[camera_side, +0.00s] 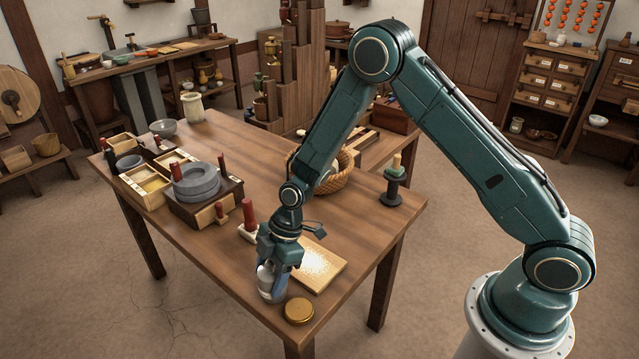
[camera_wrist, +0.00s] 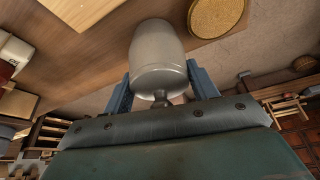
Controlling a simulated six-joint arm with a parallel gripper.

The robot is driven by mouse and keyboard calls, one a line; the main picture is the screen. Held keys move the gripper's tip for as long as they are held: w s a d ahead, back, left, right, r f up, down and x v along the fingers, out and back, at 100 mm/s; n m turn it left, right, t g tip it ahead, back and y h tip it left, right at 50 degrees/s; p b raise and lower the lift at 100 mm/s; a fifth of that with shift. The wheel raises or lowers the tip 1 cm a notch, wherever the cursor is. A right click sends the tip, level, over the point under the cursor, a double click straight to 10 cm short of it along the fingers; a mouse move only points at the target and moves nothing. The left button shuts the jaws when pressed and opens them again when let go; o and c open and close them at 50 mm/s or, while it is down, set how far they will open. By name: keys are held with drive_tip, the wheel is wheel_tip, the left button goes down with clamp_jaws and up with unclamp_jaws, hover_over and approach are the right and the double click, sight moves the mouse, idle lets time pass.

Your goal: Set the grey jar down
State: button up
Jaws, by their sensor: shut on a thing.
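The grey jar (camera_side: 265,283) is held between the fingers of my gripper (camera_side: 274,280), low over the near corner of the wooden table (camera_side: 230,275). In the wrist view the grey jar (camera_wrist: 157,55) sits between the two blue fingers of my gripper (camera_wrist: 161,88), with its rounded body toward the tabletop. Whether its base touches the table cannot be told. In the side view the fingers hide part of the jar.
A round golden lid (camera_side: 298,310) lies right of the jar near the table corner. A pale board (camera_side: 318,264) lies behind it. A red-handled tool (camera_side: 249,216) stands to the back left. A stone quern (camera_side: 196,183) and a basket (camera_side: 335,178) are farther back.

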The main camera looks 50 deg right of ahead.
drive_tip(key=o, duration=1.2)
drive_tip(key=shift+f, duration=0.1)
drive_tip(key=shift+o, duration=0.2)
drive_tip(key=shift+r, duration=0.2)
drive_tip(key=v, duration=1.2)
